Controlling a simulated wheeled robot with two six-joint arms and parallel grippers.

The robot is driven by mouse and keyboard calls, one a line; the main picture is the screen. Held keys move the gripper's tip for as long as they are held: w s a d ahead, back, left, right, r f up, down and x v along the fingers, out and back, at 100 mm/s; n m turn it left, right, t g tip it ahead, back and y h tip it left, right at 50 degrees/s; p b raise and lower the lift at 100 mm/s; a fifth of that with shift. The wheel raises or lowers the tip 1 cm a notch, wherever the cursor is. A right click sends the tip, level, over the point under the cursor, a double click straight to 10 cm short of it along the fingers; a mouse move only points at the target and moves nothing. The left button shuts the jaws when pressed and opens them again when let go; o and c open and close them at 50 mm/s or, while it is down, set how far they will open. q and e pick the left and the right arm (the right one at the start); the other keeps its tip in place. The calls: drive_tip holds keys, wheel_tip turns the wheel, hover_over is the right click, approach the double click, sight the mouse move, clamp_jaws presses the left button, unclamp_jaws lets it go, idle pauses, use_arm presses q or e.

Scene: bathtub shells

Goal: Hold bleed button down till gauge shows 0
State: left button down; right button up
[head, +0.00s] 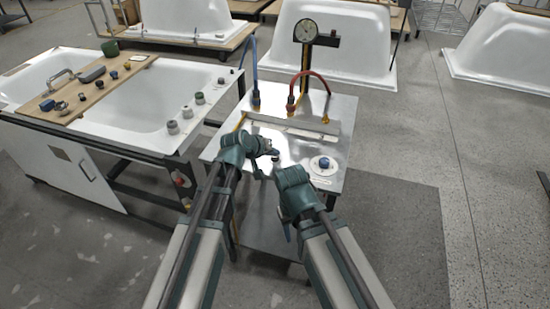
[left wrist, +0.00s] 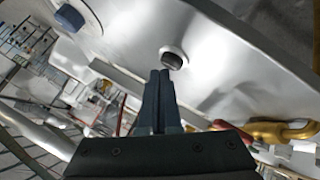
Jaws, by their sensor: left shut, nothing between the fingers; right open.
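A dark, short button-like part in a pale round collar (left wrist: 172,60) sits on the shiny metal tabletop in the left wrist view; I cannot tell if it is the bleed button. My left gripper (head: 273,152) is shut and empty. Its fingertips (left wrist: 160,74) appear close to that dark part; contact cannot be told. A blue knob (head: 324,162) stands on a round white plate at the table's right. My right gripper (head: 277,165) is open, just below the left one.
The metal table (head: 348,115) carries a blue hose (head: 249,60), a red hose (head: 312,74) and a raised strip (head: 290,127). A white tub (head: 140,112) with a wooden board (head: 85,92) stands at left. Open floor lies at right.

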sight(274, 160)
use_arm(q)
drive_tip(key=shift+f+b, duration=0.4)
drive_tip(key=shift+f, duration=0.05)
idle(0.4)
drive_tip(key=shift+r, duration=0.15)
idle(1.8)
drive_tip(key=shift+r+p, duration=0.7)
drive_tip(key=shift+p, duration=0.15)
wheel_tip(274, 160, up, 5)
drive_tip(key=p, duration=0.5)
drive_tip(key=shift+r, duration=0.1)
